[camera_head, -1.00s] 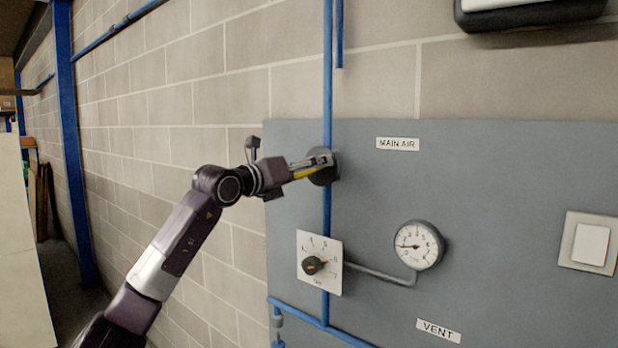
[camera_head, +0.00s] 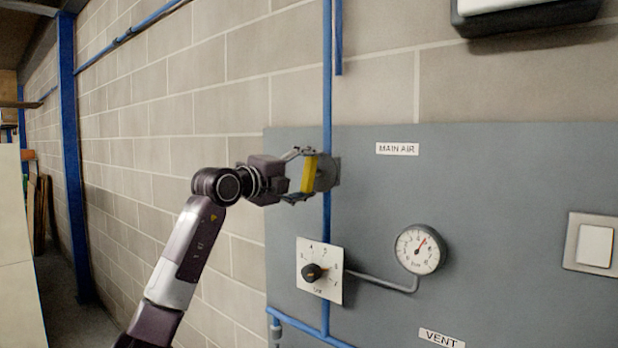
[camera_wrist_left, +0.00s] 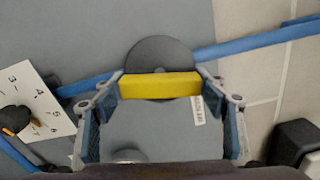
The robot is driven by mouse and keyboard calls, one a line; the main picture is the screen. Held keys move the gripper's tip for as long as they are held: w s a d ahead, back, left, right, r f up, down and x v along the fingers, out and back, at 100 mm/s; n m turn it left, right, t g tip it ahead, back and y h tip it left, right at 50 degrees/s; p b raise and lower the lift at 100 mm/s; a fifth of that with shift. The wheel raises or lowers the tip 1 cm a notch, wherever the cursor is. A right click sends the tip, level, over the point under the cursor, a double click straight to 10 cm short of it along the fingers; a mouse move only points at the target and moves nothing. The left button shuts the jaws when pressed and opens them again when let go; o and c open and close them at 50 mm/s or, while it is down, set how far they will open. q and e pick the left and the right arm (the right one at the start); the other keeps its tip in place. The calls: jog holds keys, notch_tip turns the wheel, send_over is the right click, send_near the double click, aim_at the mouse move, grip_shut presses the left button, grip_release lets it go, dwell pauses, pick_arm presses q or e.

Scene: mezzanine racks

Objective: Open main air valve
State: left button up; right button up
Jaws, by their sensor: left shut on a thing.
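The main air valve has a yellow handle (camera_head: 309,174) in front of a round dark grey body (camera_head: 326,174) on a blue vertical pipe, left of the MAIN AIR label (camera_head: 397,149). The handle stands upright, in line with the pipe. My left gripper (camera_head: 303,175) is shut on the handle. In the left wrist view the yellow handle (camera_wrist_left: 160,86) lies between the two fingers, with the round body (camera_wrist_left: 160,55) behind it. The gauge (camera_head: 420,249) has its red needle pointing up and to the right. My right gripper is not in view.
A regulator dial (camera_head: 320,271) with a black knob sits below the valve. A white switch (camera_head: 594,245) is at the right and a VENT label (camera_head: 441,338) at the bottom. A dark-edged box (camera_head: 525,14) hangs above the grey panel (camera_head: 500,190). Brick wall lies to the left.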

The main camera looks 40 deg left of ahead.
pick_arm(q)
jog(key=shift+n, duration=1.1)
jog(key=o, duration=1.2)
jog(key=shift+a, duration=0.1)
jog(key=shift+c, duration=0.2)
jog(key=shift+s, duration=0.1)
jog(key=s, duration=1.1)
jog(key=shift+s+a, duration=0.2)
jog(key=shift+s, duration=0.2)
jog(key=shift+d, duration=0.1)
